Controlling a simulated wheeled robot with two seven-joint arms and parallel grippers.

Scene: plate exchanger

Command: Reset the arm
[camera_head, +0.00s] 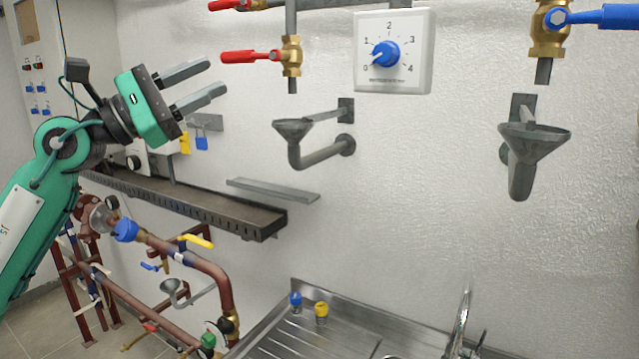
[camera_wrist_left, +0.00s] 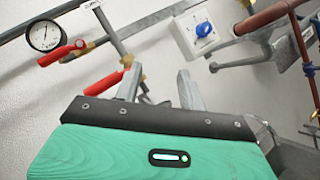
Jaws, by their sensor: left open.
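My left gripper (camera_head: 203,85) is raised at the upper left in the head view. Its two grey fingers are apart with nothing between them, and they point right toward the wall. The fingers also show in the left wrist view (camera_wrist_left: 160,88), open and empty. A red-handled valve (camera_head: 250,56) sits just right of the fingertips in the head view; I cannot tell the depth gap between them. The white dial box with a blue knob (camera_head: 386,54) is on the wall farther right. My right gripper is not in view.
A steel sink counter (camera_head: 350,335) with a blue and a yellow cap (camera_head: 321,310) is at the bottom. Grey funnels (camera_head: 535,140) jut from the wall. A tray ledge (camera_head: 200,205) and brown pipes (camera_head: 205,265) lie below the arm. A gauge (camera_wrist_left: 44,35) shows in the wrist view.

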